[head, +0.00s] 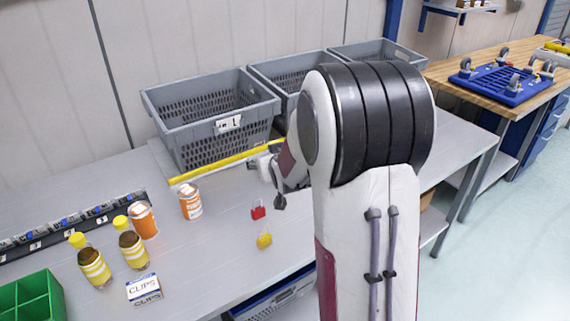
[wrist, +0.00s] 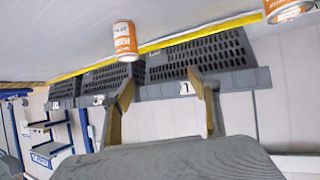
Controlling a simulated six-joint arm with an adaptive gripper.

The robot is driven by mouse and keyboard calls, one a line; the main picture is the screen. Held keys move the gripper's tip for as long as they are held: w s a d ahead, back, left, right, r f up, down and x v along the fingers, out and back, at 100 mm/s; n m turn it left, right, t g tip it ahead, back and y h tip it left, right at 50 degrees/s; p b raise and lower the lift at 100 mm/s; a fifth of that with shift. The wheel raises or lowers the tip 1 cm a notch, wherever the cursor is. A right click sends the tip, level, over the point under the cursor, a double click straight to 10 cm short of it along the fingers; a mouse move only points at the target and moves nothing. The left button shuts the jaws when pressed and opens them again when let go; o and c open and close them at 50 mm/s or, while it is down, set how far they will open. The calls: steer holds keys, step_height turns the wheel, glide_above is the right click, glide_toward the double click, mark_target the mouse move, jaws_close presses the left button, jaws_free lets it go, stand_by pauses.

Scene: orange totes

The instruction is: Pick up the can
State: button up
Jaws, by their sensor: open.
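Two orange and white cans stand upright on the grey table in the head view. One can (head: 190,202) is near the yellow strip, and another can (head: 144,222) is to its left, beside the yellow bottles. My gripper (head: 268,178) is open and empty, to the right of both cans and apart from them. In the wrist view my gripper (wrist: 160,88) shows two spread fingers with nothing between them. That view appears upside down, with one can (wrist: 124,42) above the left finger and another can (wrist: 287,9) cut off at the top right.
Grey crates (head: 212,118) stand along the back behind a yellow strip (head: 225,162). Yellow bottles (head: 94,268), a CLIPS box (head: 144,289) and a green bin (head: 32,300) are front left. Red (head: 258,212) and yellow (head: 264,240) padlocks lie front of my gripper.

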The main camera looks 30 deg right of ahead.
steer(key=w+d+f, duration=0.1)
steer(key=d+f, duration=0.2)
steer(key=w+d+f+t+h, duration=0.1)
steer(key=d+f, duration=0.2)
steer(key=d, duration=0.1)
steer(key=w+d+f+m+t, duration=0.1)
steer(key=d+f, duration=0.2)
steer(key=f, duration=0.1)
steer(key=shift+w+d+h, duration=0.3)
steer(key=shift+w+h, duration=0.1)
steer(key=shift+x, duration=1.3)
steer(key=shift+w, duration=0.15)
steer(key=shift+w+d, duration=0.2)
steer(key=shift+w, duration=0.6)
steer(key=shift+w+d, duration=0.15)
steer(key=shift+w, duration=0.6)
steer(key=shift+x, duration=0.95)
steer(key=c, duration=1.5)
